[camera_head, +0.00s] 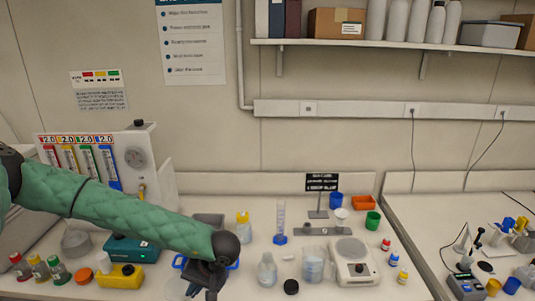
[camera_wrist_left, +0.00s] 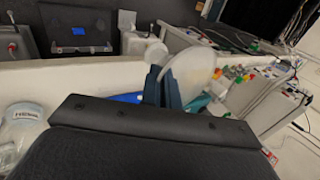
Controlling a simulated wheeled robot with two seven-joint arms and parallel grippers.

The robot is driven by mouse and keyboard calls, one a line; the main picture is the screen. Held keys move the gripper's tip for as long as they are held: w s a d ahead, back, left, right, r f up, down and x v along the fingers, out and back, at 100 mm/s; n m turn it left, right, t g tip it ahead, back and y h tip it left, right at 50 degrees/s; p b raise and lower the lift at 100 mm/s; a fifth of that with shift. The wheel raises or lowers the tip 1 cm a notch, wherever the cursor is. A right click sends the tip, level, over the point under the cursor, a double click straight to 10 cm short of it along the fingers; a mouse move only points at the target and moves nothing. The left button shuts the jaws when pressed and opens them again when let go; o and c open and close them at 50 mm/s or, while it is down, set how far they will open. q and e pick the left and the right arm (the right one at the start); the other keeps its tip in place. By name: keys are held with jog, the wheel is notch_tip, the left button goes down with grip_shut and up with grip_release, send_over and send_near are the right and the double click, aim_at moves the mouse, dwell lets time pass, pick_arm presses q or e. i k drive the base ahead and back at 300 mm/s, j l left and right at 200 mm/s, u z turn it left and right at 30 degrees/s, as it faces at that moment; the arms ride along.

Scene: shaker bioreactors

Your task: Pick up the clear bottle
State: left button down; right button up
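A clear bottle (camera_head: 267,271), conical in shape, stands on the bench to the right of my left gripper, apart from it. My left gripper (camera_head: 204,288) points down at the bottom of the head view, low over the bench, partly cut off by the frame edge. Another clear, round item (camera_head: 177,289) shows just left of the gripper, partly hidden by it. In the left wrist view, a pale translucent round thing (camera_wrist_left: 192,72) is beside dark finger-like parts, and a clear labelled jar (camera_wrist_left: 20,128) is at the left edge. The finger gap is unclear. My right gripper is not in view.
A clear beaker (camera_head: 313,265), a black cap (camera_head: 291,287) and a white balance-like device (camera_head: 354,262) stand right of the bottle. A teal device (camera_head: 131,249) and yellow device (camera_head: 121,277) are left.

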aim_at(266, 265)
jog(key=i, duration=0.9)
